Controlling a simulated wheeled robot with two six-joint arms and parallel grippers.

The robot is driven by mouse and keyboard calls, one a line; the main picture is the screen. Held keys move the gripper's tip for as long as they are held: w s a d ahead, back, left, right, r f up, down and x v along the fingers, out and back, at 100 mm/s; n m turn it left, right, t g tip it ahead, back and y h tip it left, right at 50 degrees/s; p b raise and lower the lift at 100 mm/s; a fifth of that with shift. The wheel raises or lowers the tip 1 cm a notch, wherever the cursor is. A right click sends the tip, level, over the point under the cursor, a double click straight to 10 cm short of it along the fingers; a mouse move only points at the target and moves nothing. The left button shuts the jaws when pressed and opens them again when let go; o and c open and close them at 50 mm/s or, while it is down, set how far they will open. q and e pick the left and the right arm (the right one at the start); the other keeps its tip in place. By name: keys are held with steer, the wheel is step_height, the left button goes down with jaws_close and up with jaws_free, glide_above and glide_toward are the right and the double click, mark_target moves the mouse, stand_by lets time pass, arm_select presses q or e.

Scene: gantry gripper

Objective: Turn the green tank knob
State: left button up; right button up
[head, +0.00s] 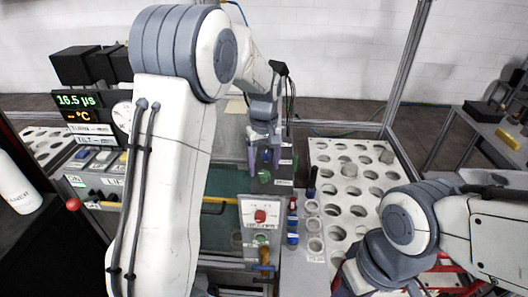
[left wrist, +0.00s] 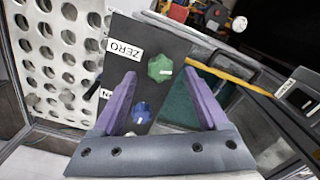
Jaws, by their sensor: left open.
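A green knob (left wrist: 160,69) with a pale pointer mark sits on a dark panel beside a "ZERO" label in the left wrist view. A blue knob (left wrist: 141,113) is on the same panel, nearer my gripper. In the head view the green knob (head: 264,177) shows small, just below my left fingertips. My left gripper (head: 265,160) is open and points down at this panel. In the left wrist view its purple fingers (left wrist: 160,75) frame the green knob, with a gap on both sides; contact is not visible. My right gripper is out of view.
A grey box with a red knob (head: 260,216) stands nearer me. Capped vials (head: 292,222) stand beside it. A white rack with holes (head: 350,215) fills the right side. Frame posts rise behind. A display unit (head: 85,110) is at the left.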

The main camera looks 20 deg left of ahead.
mark_target(264, 173)
arm_select(q)
step_height(264, 173, up, 8)
steer(key=b, duration=0.1)
steer(key=shift+r, duration=0.2)
stand_by(0.3)
steer(key=s+d+f+m+b, duration=0.2)
steer(key=s+d+f+m, duration=0.2)
steer(key=s+d+m, duration=0.8)
steer(key=s+d+f+m, duration=0.1)
steer(key=s+f+m, duration=0.1)
steer(key=s, duration=0.6)
steer(key=s+d+f+m+h, duration=0.1)
steer(key=s+d+f, duration=0.1)
steer(key=s, duration=0.7)
steer(key=shift+d+f+m+b, duration=0.25)
steer(key=shift+f+m+b, duration=0.15)
steer(key=shift+f, duration=0.4)
steer(key=shift+w, duration=0.1)
